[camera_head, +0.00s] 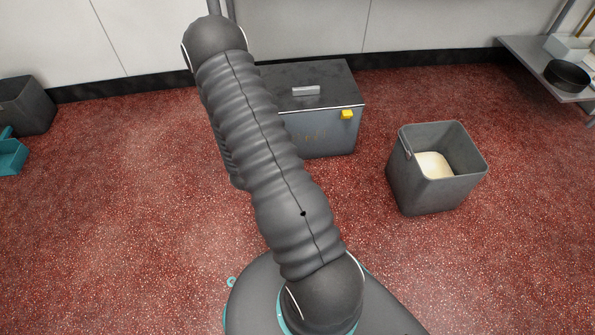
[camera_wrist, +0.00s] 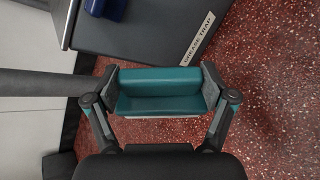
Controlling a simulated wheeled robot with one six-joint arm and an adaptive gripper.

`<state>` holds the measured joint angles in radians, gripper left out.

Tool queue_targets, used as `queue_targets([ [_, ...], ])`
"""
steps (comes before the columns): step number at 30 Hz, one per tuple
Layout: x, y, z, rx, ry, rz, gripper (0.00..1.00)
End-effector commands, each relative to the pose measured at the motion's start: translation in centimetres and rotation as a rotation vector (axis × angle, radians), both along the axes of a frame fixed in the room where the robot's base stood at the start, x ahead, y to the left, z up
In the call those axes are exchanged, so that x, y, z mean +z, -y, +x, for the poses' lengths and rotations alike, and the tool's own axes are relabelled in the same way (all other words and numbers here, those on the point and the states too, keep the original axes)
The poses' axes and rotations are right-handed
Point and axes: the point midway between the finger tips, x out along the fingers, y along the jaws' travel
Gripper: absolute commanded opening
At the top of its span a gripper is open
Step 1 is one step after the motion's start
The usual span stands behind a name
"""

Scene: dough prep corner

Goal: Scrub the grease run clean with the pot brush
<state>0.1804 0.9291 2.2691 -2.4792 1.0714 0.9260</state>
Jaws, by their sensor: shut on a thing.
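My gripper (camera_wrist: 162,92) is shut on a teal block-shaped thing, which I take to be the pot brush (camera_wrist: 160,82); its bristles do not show. The grey grease trap (camera_head: 335,128) stands on the floor by the wall, partly behind my arm in the head view. Faint yellow-brown marks, perhaps the grease run (camera_head: 312,137), show on its front there. In the wrist view the trap (camera_wrist: 145,35) is at the top, with a white "GREASE TRAP" label, and the brush appears apart from it. My gripper is hidden in the head view.
A grey open bin (camera_head: 400,180) with pale contents stands right of the trap. A yellow piece (camera_head: 347,114) is on the trap's front. A dark bin (camera_head: 25,106) and a teal object (camera_head: 10,155) are at left. A shelf (camera_head: 540,65) is at upper right. Red floor between is clear.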

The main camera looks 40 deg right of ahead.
Motion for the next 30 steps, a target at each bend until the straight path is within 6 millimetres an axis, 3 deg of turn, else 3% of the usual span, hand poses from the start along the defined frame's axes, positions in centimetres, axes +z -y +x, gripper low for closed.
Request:
queue_targets([
  [1,-2.4,1.6,-1.1,-0.12,0.044,0.031,0.37],
  [6,-5.8,5.4,-4.7,-0.55,0.258,0.105,0.37],
  [15,-6.9,6.9,-8.5,-1.05,0.633,0.08,0.37],
  [21,-6.4,6.9,-9.1,-1.149,0.804,0.052,0.37],
  [30,-6.4,7.8,-7.7,-1.159,0.827,0.049,0.37],
])
